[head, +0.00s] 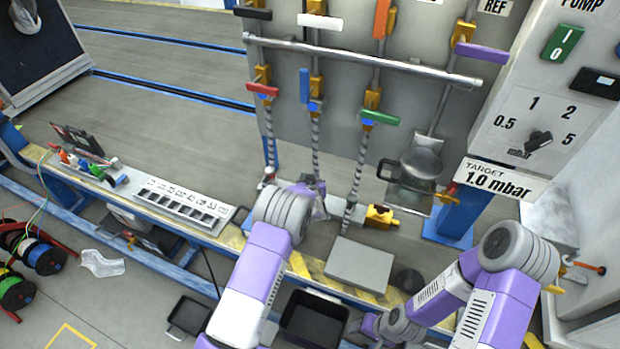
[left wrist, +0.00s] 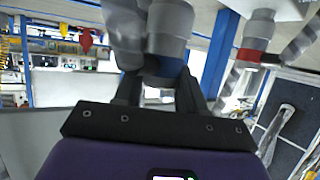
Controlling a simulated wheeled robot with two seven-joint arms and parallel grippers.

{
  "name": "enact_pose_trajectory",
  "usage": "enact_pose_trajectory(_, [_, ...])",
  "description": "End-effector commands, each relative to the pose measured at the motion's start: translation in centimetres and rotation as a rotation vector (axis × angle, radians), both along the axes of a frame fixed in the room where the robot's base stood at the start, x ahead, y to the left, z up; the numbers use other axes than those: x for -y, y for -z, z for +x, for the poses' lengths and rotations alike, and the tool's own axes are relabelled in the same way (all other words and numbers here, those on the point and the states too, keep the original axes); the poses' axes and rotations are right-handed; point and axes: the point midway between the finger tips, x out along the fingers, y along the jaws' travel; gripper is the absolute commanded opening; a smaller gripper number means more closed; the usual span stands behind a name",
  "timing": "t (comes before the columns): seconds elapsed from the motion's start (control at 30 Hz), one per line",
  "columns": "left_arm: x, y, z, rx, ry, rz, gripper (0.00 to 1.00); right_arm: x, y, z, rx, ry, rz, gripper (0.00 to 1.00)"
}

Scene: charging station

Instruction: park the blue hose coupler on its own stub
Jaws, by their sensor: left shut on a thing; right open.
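My left gripper (left wrist: 158,88) is shut on the blue hose coupler, whose blue band (left wrist: 165,68) shows between the black fingers in the left wrist view. Grey cylindrical parts stand just above the band; I cannot tell whether one is its stub or whether they touch. In the head view the left gripper (head: 318,200) is at the lower end of the spiral hose (head: 316,145) below the blue valve handle (head: 304,86), and my wrist hides the coupler. My right gripper (head: 369,326) is low at the bottom of the head view, open, partly hidden and apart from the hoses.
Hoses hang under the red handle (head: 262,89) and green handle (head: 380,117) on either side. A red-banded coupler (left wrist: 251,55) is close by in the left wrist view.

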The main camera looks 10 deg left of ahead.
Motion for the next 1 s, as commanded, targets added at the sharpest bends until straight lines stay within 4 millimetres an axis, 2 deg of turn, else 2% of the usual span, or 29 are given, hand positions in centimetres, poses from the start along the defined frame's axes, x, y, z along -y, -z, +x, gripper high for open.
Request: enact_pose_trajectory(1.0, [0.0,2.5,0.0,0.002,0.000,0.000,0.00,0.0,1.4,0.0,0.000,0.000,0.000,0.51])
